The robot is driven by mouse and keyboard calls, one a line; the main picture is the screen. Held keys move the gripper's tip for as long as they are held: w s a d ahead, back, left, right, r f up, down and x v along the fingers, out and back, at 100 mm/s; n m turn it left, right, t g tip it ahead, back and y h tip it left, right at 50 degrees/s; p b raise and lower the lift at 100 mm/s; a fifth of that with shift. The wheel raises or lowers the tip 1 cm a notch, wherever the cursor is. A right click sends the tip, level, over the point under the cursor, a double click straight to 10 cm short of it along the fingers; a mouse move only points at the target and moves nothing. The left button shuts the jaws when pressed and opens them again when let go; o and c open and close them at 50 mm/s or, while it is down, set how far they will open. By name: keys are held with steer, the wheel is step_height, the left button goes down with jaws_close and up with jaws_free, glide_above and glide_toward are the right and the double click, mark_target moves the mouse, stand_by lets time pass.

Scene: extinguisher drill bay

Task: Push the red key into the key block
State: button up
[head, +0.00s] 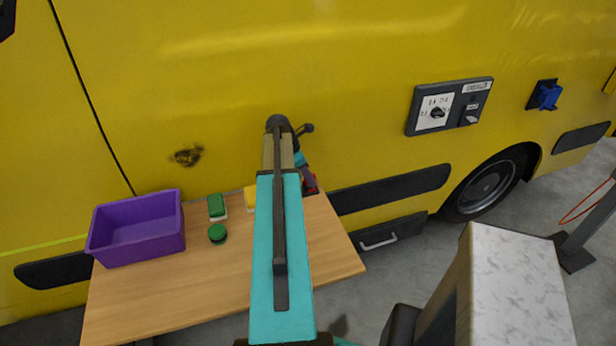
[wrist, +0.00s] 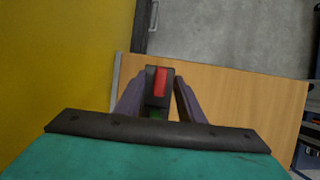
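The red key (wrist: 161,80) shows in the wrist view as a red strip at the black key block (wrist: 152,98). How deep it sits in the block cannot be told. A small green patch (wrist: 155,114) shows at the block's near end. My gripper (wrist: 160,88) has its two purple-grey fingers apart, one on each side of the block; I cannot tell whether they touch it. In the head view my gripper (head: 309,182) is at the table's back edge, beside a bit of red (head: 313,184), and my teal arm hides much of that spot.
The wooden table (head: 180,295) stands against a yellow van (head: 350,60). On it are a purple bin (head: 135,205), a green-topped block (head: 216,206), a green round piece (head: 217,233) and a partly hidden yellow piece (head: 250,197). The table's front and right are clear.

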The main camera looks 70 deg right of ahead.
steer(key=shift+r, duration=0.15)
steer(key=b+v, duration=0.3)
steer(key=v, duration=1)
steer(key=shift+a+r+b, duration=0.2)
steer(key=shift+b, duration=0.1)
stand_by(0.5)
